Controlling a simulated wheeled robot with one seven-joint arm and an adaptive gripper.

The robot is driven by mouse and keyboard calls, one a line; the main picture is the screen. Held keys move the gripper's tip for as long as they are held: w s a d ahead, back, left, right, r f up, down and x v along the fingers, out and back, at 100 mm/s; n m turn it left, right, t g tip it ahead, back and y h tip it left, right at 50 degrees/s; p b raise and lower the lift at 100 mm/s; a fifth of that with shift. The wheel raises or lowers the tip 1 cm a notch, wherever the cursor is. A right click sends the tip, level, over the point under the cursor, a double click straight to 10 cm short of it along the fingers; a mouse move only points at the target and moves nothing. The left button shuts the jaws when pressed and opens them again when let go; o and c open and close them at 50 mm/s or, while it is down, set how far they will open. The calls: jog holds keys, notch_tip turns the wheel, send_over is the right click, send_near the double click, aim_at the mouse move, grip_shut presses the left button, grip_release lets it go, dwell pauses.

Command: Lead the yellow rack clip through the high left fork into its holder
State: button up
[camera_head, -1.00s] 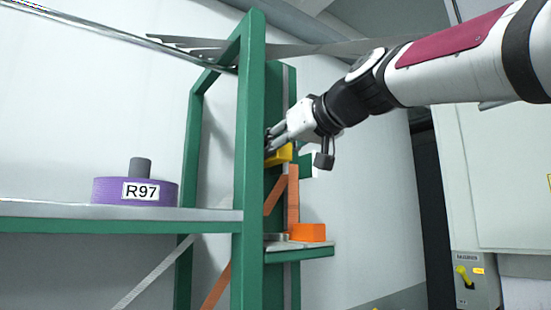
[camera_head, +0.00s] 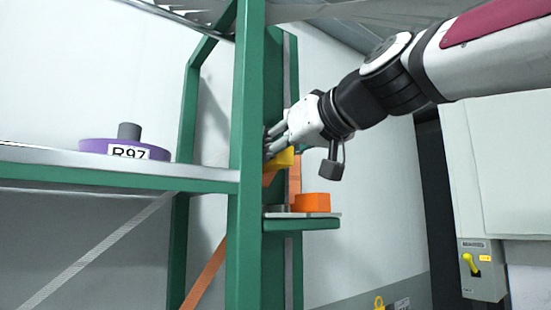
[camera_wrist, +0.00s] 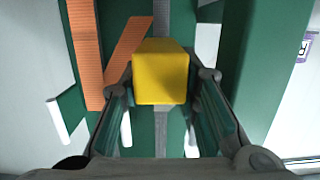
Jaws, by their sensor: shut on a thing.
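My gripper (camera_head: 276,143) is shut on the yellow rack clip (camera_head: 281,159) and holds it behind the green front post. In the wrist view, the clip (camera_wrist: 161,75) is a yellow block between the two fingers. Orange webbing (camera_wrist: 86,50) hangs beyond it, with a slanted strip beside it. White bars (camera_wrist: 57,121) show on both sides of the clip; I cannot tell whether they are the fork. No holder is clearly visible. The post hides part of the area around the clip in the head view.
A small green shelf (camera_head: 300,224) with an orange block (camera_head: 312,203) on it is below my gripper. The green front post (camera_head: 247,150) stands close at left. A purple roll (camera_head: 97,147) marked R97 rests on the long shelf (camera_head: 40,155). A switch box (camera_head: 483,268) is at right.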

jog(key=shift+a+f+b, duration=0.1)
jog(key=shift+f+b, duration=2.7)
jog(key=shift+f, duration=0.85)
jog(key=o, duration=1.3)
jog(key=shift+c, duration=0.2)
jog(key=shift+s, duration=0.15)
jog(key=v, duration=1.1)
jog(key=shift+s+d, duration=0.25)
jog(key=shift+d, duration=0.1)
